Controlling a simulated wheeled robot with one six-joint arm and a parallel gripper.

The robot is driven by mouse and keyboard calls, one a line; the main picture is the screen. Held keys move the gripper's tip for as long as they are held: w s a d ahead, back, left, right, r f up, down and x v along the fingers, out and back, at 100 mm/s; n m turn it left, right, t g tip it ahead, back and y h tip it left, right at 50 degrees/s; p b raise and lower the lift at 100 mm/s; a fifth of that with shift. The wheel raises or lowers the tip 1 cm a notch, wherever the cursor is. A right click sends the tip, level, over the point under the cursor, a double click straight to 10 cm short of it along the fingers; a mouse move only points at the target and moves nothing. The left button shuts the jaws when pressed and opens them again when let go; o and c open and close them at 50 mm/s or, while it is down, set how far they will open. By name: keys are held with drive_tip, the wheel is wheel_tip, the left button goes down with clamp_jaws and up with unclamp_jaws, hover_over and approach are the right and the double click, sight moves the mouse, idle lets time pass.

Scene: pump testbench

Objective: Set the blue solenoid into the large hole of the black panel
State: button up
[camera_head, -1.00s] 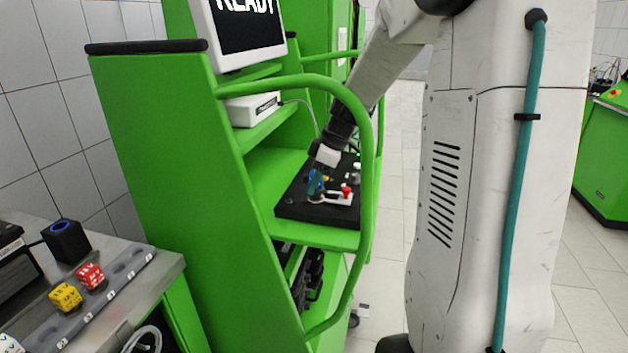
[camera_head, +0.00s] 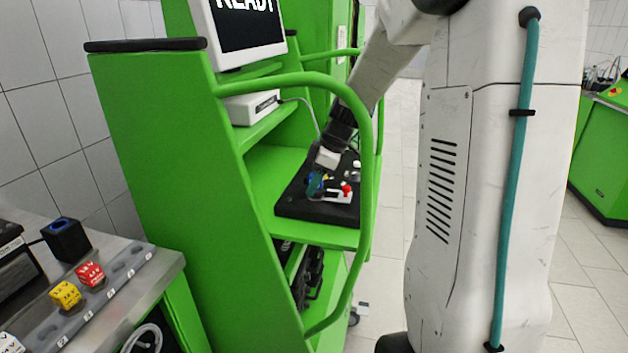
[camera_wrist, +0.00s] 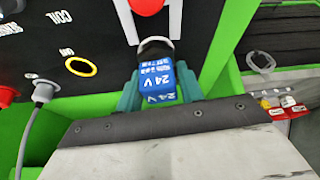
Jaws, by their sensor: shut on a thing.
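The blue solenoid (camera_wrist: 157,84), marked 24 V, is between the teal fingers of my gripper (camera_wrist: 158,92) in the wrist view. My gripper is shut on it. The black panel (camera_wrist: 105,52) lies beyond. A dark round part with a pale rim (camera_wrist: 155,47) is right at the solenoid's far end; I cannot tell whether they touch. The large hole cannot be made out for certain. In the head view my gripper (camera_head: 316,184) is low over the black panel (camera_head: 298,208), on the green bench's shelf, and the solenoid is small and partly hidden.
The panel carries a red knob (camera_wrist: 147,5), a yellow ring (camera_wrist: 80,66) marked ON and a grey plug with a cable (camera_wrist: 44,91). A green rail (camera_head: 365,200) curves in front of the shelf. Yellow (camera_head: 65,294) and red (camera_head: 90,274) blocks stand in a rack at lower left.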

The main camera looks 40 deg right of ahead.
drive_tip(key=shift+f, duration=0.55)
drive_tip(key=o, duration=1.3)
drive_tip(key=shift+r, duration=4)
